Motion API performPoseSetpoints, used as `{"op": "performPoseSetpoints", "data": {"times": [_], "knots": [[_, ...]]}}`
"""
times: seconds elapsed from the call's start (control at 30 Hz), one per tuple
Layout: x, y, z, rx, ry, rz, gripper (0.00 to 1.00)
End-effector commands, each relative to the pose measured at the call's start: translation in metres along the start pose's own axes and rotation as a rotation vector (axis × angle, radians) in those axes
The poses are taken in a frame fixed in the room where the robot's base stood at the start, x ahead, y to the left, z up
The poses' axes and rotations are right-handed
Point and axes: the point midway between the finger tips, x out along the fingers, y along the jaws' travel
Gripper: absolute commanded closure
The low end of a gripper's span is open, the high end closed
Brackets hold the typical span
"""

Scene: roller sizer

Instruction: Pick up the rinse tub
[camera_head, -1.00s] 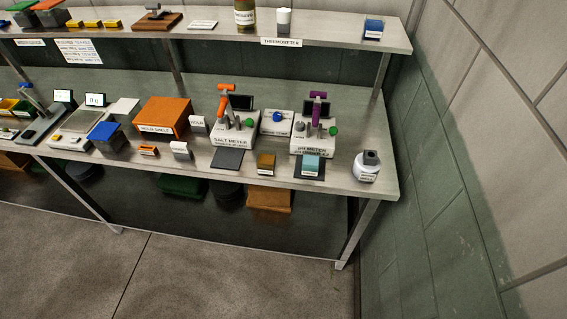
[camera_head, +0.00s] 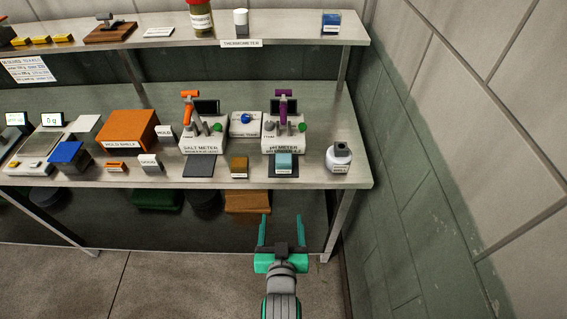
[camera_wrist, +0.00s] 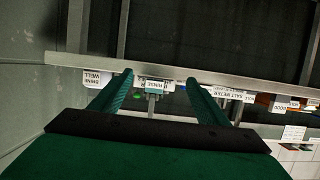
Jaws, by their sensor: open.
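The rinse tub appears to be the small teal block (camera_head: 284,161) with a white label, on a dark mat at the front edge of the bench, before the pH meter. In the wrist view a label reading RINSE (camera_wrist: 156,86) shows between the fingers; the tub body is hard to make out there. My gripper (camera_head: 281,217) is open and empty, below and in front of the bench edge, roughly in line with the tub and apart from it. Both fingers also show in the wrist view (camera_wrist: 160,77).
A white jar (camera_head: 339,159) stands right of the tub, near the wall (camera_head: 430,190). A brown block (camera_head: 239,166) stands to the left. The pH meter (camera_head: 284,135) and salt meter (camera_head: 203,138) stand behind. The bench's front edge (camera_head: 320,184) lies between my gripper and the tub.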

Motion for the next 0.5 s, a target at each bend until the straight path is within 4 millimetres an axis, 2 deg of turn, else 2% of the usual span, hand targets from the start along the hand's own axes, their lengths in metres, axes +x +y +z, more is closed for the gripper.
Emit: {"op": "performPoseSetpoints", "data": {"times": [0.03,0.1,0.3,0.5], "knots": [[0.012,0.0,-0.017,-0.001,0.006,0.0,0.31],[0.027,0.0,-0.035,-0.002,0.0,0.0,0.31],[0.055,0.0,-0.084,-0.006,-0.019,0.001,0.31],[0.067,0.0,-0.111,-0.008,-0.032,0.001,0.31]]}}
